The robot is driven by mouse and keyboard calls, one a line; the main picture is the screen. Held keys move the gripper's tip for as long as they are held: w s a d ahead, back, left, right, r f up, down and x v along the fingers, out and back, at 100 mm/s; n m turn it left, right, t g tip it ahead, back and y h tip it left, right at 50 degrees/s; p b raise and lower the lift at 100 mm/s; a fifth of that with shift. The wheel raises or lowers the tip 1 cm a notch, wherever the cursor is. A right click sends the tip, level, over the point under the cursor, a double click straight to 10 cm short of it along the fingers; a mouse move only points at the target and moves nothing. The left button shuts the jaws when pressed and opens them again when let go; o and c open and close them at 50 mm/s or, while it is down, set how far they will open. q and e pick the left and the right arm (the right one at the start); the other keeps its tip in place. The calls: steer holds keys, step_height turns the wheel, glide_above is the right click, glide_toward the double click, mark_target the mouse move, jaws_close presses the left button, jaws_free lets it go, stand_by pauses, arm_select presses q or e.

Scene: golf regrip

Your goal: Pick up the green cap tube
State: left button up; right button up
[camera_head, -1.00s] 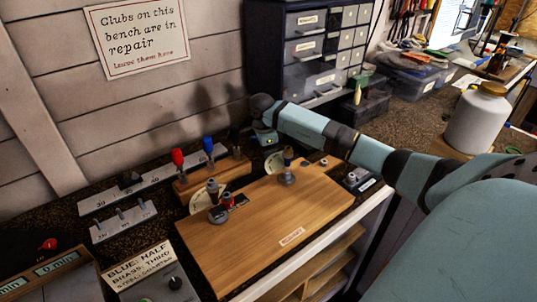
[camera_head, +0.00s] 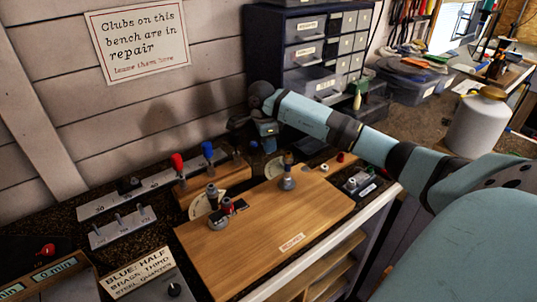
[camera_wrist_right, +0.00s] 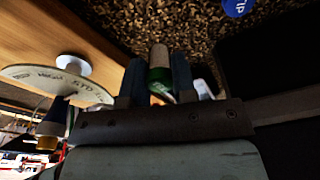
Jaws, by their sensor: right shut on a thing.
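The green cap tube (camera_wrist_right: 158,56) shows in the right wrist view between the two fingers of my right gripper (camera_wrist_right: 160,76). Its green part is down between the fingers, and a pale brownish end sticks out past them. My right gripper is shut on it. In the head view my right gripper (camera_head: 267,142) points down behind the wooden board, close to the wall side, and the tube in it is too small and dark to make out. My left gripper is in neither view.
A wooden rack (camera_head: 205,182) holds a red-topped (camera_head: 178,163) and a blue-topped (camera_head: 208,150) tool. The wooden board (camera_head: 270,230) carries several small fittings. Grey drawers (camera_head: 310,50) stand behind my right arm. A white jar (camera_head: 480,122) stands at the right.

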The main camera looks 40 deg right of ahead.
step_height(320, 180, up, 15)
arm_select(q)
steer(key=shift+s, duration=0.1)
arm_select(e)
steer(key=shift+s+f, duration=0.1)
steer(key=shift+f, duration=0.05)
